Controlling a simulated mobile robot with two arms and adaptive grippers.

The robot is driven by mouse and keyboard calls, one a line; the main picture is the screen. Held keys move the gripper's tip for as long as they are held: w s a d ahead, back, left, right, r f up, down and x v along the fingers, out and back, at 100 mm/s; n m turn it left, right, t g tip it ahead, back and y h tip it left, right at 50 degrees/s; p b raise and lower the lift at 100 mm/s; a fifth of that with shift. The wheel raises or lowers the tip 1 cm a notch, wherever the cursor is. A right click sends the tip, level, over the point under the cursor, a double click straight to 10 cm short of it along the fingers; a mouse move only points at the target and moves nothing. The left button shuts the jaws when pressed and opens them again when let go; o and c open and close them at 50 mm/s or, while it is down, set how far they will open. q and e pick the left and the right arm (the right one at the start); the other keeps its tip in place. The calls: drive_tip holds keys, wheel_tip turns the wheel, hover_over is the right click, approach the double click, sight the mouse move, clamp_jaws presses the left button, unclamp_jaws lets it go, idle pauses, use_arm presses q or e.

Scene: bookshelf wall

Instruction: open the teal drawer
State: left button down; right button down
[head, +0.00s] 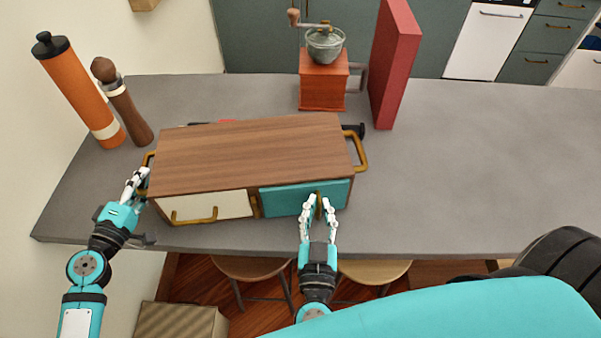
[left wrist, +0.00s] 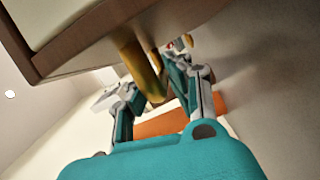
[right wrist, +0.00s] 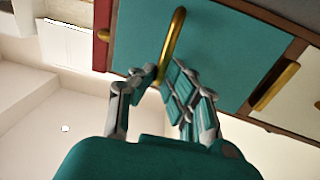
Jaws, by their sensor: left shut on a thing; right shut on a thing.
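The teal drawer (head: 285,202) is the right-hand front of a low wooden chest (head: 250,155) on the grey counter. Its face looks about flush with the chest front. My right gripper (head: 319,202) is shut on the brass handle (right wrist: 174,40) of the teal drawer; the handle's lower end is between the fingers in the right wrist view. My left gripper (head: 142,180) is shut on the brass side handle (left wrist: 140,65) at the chest's left end. The fingers partly hide both handles.
A white drawer (head: 225,205) is beside the teal one. An orange bottle (head: 78,85) and brown pepper mill (head: 125,105) stand behind the left end. A coffee grinder (head: 322,90) and red board (head: 393,65) stand behind the chest. The counter's right side is clear.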

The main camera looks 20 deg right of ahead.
drive_tip(key=s+a, duration=0.1)
drive_tip(key=s, duration=0.9)
drive_tip(key=shift+a, duration=0.2)
drive_tip(key=c, duration=1.3)
unclamp_jaws()
drive_tip(key=shift+w+f, duration=0.1)
drive_tip(key=shift+o, duration=0.4)
drive_tip(key=shift+a, duration=0.15)
